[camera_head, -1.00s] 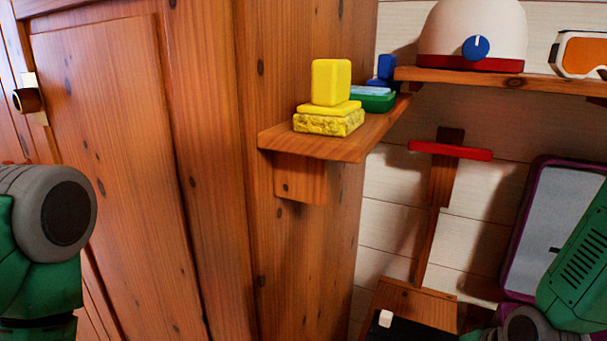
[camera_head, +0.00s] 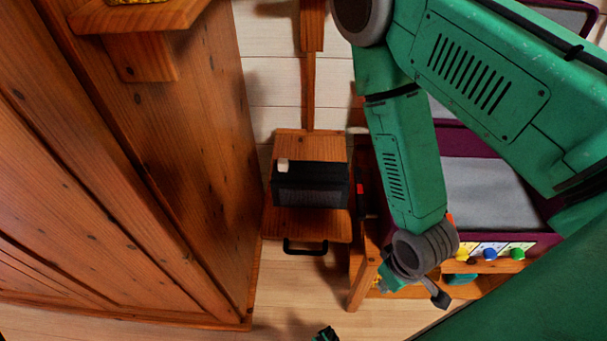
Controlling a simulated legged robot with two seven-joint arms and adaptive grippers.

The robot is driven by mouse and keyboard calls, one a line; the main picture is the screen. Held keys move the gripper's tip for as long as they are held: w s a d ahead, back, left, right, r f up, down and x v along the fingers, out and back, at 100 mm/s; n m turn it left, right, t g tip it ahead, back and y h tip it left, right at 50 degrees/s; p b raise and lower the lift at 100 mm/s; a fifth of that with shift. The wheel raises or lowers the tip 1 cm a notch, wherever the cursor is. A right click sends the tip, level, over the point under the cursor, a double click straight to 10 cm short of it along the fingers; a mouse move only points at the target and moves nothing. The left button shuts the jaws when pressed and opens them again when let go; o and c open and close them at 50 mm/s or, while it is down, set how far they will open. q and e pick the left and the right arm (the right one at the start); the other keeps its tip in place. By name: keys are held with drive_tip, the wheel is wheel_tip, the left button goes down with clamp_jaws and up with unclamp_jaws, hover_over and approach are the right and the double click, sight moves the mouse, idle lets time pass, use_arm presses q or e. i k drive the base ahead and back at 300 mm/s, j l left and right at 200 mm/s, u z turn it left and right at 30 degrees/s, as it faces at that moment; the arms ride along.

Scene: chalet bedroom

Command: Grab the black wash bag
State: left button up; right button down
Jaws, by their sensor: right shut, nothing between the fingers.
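The black wash bag (camera_head: 311,188) is a dark, boxy bag with a small white piece on its top left. It rests upright on a low wooden seat or shelf (camera_head: 308,225) against the white plank wall. My green right arm comes in from the upper right and reaches down, right of the bag. My right gripper (camera_head: 437,296) is shut and empty, lower right of the bag and apart from it. Much of that gripper is hidden behind its grey wrist.
A wooden cabinet (camera_head: 140,170) fills the left side. A black handle (camera_head: 305,246) juts out below the bag. Floor (camera_head: 290,290) is free in front.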

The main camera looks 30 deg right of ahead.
sight(309, 185)
drive_tip(key=k+l+z, duration=0.1)
drive_tip(key=z, duration=0.25)
drive_tip(key=k+l+z, duration=0.15)
drive_tip(key=z, duration=0.25)
drive_tip(key=k+l+z, duration=0.2)
drive_tip(key=z, duration=0.45)
